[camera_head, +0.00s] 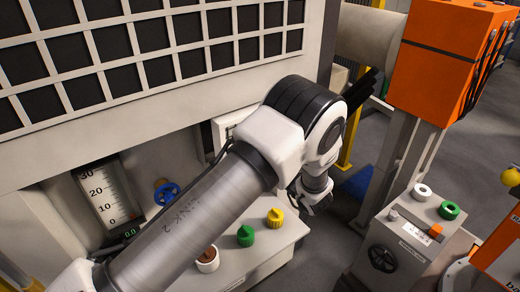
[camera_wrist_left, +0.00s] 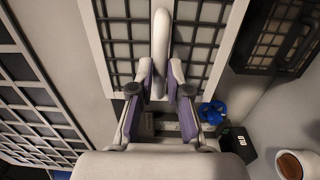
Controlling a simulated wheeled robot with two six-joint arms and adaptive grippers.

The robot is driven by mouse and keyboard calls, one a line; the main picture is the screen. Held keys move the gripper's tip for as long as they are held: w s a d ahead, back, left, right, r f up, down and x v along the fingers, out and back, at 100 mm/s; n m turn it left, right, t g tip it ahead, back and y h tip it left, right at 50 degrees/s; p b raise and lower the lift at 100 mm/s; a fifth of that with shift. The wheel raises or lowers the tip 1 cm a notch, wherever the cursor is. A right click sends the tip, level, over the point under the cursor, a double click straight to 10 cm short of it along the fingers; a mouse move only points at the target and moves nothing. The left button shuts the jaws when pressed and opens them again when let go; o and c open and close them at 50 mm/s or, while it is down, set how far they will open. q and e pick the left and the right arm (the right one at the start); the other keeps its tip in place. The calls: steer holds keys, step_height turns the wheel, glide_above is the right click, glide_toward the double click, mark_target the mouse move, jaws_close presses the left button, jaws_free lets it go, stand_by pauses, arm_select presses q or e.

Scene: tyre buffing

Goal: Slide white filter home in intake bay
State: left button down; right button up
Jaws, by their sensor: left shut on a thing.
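The white filter (camera_wrist_left: 228,48), a white frame around a dark grid, fills the upper middle of the left wrist view. Its pale upright handle (camera_wrist_left: 161,40) runs down between the fingers of my left gripper (camera_wrist_left: 160,90), which is shut on it. The intake bay's opening and the filter's seating cannot be made out. My right gripper is not in view.
A large white-barred grille (camera_head: 130,55) spans the upper left. A blue handwheel (camera_head: 166,193), a gauge (camera_head: 107,203), and green (camera_head: 245,236) and yellow (camera_head: 275,217) knobs lie near the arm. An orange machine (camera_head: 440,60) and a control stand (camera_head: 405,255) are right, with floor between.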

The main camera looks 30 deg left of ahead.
arm_select(q)
steer(key=w+a+f+b, duration=0.2)
steer(key=a+b, duration=0.2)
steer(key=a, duration=0.1)
steer(key=shift+f, duration=0.3)
steer(key=shift+b, duration=0.35)
stand_by(0.6)
steer(key=shift+b, duration=0.35)
steer(key=shift+a, duration=0.15)
